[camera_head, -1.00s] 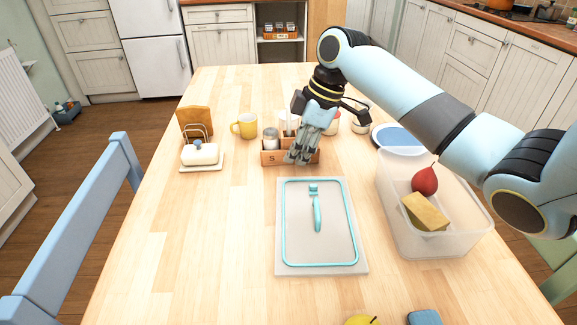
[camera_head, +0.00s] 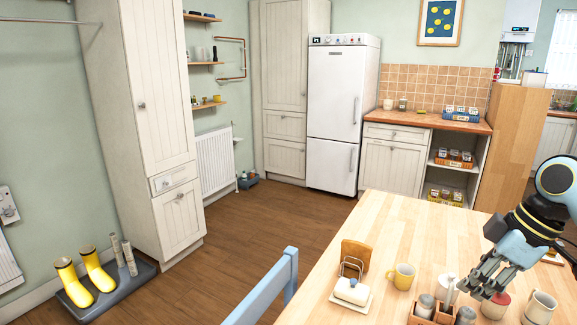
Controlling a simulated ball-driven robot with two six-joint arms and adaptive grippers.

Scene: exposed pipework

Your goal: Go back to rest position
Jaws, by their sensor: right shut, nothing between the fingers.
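My right gripper (camera_head: 489,277) is at the right edge of the view, pointing down and to the left. Its fingers are together with nothing between them. It hangs above the wooden condiment caddy (camera_head: 432,315) and the small pots on the wooden table (camera_head: 390,225). Whether it touches any of them I cannot tell. My left gripper does not show.
On the table stand a yellow mug (camera_head: 403,276), a toast rack with bread (camera_head: 355,256), a white butter dish (camera_head: 352,291) and a white mug (camera_head: 541,307). A blue chair (camera_head: 268,290) stands at the table's left side. Yellow boots (camera_head: 84,279) stand on a tray. The wooden floor between is clear.

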